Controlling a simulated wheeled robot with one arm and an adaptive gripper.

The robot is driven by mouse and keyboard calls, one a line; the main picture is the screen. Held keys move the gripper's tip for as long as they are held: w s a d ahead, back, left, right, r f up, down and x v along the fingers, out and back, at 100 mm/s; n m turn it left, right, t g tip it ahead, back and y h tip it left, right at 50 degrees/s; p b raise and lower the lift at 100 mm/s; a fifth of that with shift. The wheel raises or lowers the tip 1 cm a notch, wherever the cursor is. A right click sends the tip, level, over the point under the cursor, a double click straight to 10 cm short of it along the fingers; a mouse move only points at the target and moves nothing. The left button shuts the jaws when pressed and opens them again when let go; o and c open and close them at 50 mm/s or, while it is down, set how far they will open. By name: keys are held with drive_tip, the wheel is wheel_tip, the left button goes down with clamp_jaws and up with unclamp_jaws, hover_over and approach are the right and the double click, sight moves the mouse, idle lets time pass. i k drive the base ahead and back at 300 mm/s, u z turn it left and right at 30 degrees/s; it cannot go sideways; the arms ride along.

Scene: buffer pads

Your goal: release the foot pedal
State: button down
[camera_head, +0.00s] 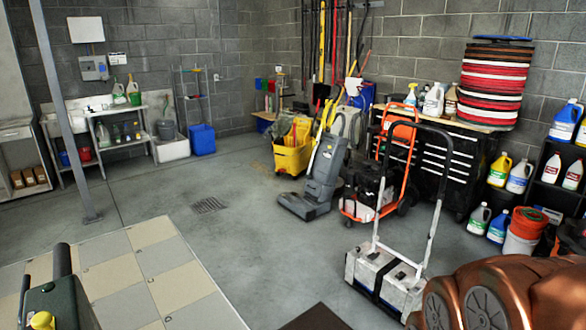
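I cannot make out a foot pedal in this view. A dark green machine top (62,300) with yellow knobs and an upright dark handle is cut off at the lower left; its lower part is out of the picture. A tall stack of red, white and black round pads (494,84) sits on the black drawer cabinet (447,165). My gripper is not in view, so I cannot see what it holds or whether it is open.
A grey upright machine (314,185), a yellow mop bucket (292,157), an orange-framed machine (374,193) and a white-and-black cart (385,272) stand across the middle. Bottles fill a black shelf (549,175). Grey floor (240,240) is clear at centre; a metal post (64,110) stands left.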

sight(372, 255)
drive_tip(key=u, duration=0.25)
drive_tip(key=i, duration=1.05)
drive_tip(key=z, duration=0.4)
drive_tip(key=i, duration=2.15)
drive_tip(key=z, duration=0.3)
